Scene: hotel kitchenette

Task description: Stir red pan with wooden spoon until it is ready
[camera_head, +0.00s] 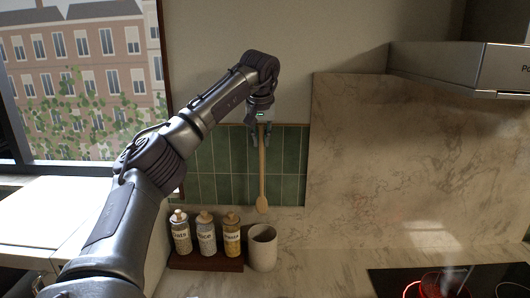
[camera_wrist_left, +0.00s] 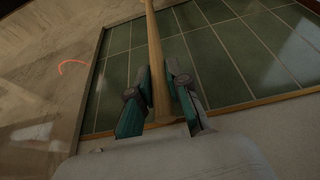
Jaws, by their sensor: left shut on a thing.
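A wooden spoon (camera_head: 262,180) hangs upright from my left gripper (camera_head: 261,138), bowl end down, in front of the green tiles. The gripper is shut on the upper part of its handle. In the left wrist view, the spoon handle (camera_wrist_left: 154,55) runs between the two fingers of my left gripper (camera_wrist_left: 158,98). My right gripper is not in view.
The beige cup (camera_head: 262,249) and several labelled jars on a dark wooden stand (camera_head: 205,262) are on the marble counter below the gripper. A black cooktop (camera_head: 385,283) with glowing red rings is at lower right. The range hood (camera_head: 455,66) juts out above.

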